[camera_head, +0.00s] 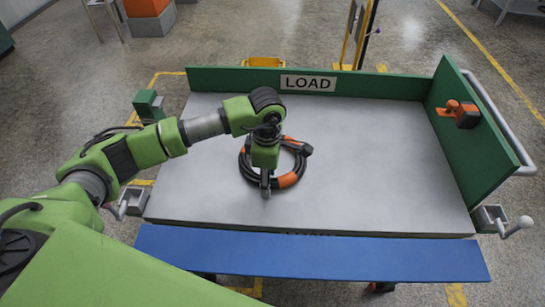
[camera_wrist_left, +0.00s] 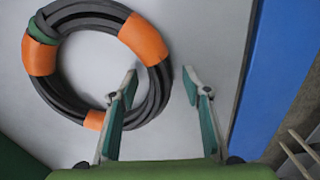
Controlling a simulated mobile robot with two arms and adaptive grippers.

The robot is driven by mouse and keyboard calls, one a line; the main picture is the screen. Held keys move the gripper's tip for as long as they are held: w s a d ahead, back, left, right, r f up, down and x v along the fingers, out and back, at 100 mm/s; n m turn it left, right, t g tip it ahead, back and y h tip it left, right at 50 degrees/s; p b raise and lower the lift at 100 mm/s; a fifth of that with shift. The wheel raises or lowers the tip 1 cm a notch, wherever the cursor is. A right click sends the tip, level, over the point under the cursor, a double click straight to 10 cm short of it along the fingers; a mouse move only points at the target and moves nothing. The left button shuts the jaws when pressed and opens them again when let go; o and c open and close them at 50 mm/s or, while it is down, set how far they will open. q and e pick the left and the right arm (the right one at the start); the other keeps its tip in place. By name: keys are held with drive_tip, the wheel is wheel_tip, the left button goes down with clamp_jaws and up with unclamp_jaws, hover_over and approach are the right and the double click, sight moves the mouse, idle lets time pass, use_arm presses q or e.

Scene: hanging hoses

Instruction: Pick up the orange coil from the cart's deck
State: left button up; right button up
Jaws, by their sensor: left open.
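The coil (camera_head: 287,181), dark hose with orange bands, lies flat on the grey deck (camera_head: 390,160) of the cart, left of the deck's middle. My left arm reaches over it from the left and hides part of the ring. My left gripper (camera_head: 265,190) points down at the coil's near side. In the left wrist view the gripper (camera_wrist_left: 160,78) is open, and one side of the coil (camera_wrist_left: 146,40) shows between its two fingers. The fingers are not closed on it. How high the fingertips are above the deck is hard to tell. My right gripper is not in view.
A green back wall with a LOAD sign (camera_head: 308,83) and a green right wall (camera_head: 470,140) bound the deck. An orange and black device (camera_head: 458,113) is on the right wall. A blue strip (camera_head: 310,253) runs along the front. The deck's right half is clear.

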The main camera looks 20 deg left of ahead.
use_arm(q)
drive_tip(key=shift+w, duration=0.1)
clamp_jaws()
drive_tip(key=shift+r, duration=0.1)
